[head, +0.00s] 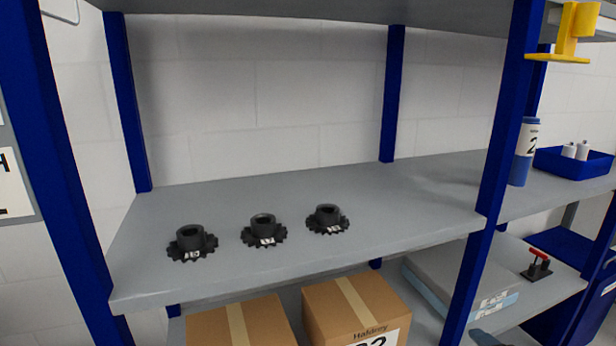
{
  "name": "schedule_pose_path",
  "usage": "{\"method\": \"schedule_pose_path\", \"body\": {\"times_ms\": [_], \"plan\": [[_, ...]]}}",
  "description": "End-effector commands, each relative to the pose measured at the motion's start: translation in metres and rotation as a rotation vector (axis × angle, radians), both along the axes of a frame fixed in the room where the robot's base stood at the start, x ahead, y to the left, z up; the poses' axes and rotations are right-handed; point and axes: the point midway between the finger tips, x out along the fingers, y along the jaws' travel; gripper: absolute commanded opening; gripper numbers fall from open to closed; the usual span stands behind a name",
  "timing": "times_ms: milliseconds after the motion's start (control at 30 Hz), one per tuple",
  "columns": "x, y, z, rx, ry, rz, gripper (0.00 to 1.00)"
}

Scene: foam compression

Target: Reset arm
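My gripper is not visible in the head view. A small grey rounded shape shows at the bottom edge, right of the middle, but I cannot tell what it is. Three black toothed gears with raised hubs stand in a slanting row on the grey middle shelf (400,222). The left gear (192,244), the middle gear (264,231) and the right gear (327,219) each carry a white label. They stand apart from one another.
Blue uprights (497,150) frame the shelf, whose right half is clear. Two cardboard boxes, left (240,322) and right (355,308), sit below. At right are a blue bin (574,164), a blue-and-white canister (525,152), a red-handled clamp (538,264) and a yellow object (568,40).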

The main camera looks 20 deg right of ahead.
Motion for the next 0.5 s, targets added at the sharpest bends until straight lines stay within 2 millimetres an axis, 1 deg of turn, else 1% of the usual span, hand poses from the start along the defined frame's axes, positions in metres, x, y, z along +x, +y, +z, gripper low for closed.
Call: {"method": "schedule_pose_path", "body": {"times_ms": [33, 100, 167, 233, 367, 500], "plan": [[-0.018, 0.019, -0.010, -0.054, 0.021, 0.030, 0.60], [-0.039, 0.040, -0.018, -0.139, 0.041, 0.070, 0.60], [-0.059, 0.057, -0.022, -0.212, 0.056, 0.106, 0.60], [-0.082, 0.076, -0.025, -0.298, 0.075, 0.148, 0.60], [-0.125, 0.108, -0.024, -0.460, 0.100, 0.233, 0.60], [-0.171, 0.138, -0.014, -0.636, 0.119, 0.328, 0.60]]}}
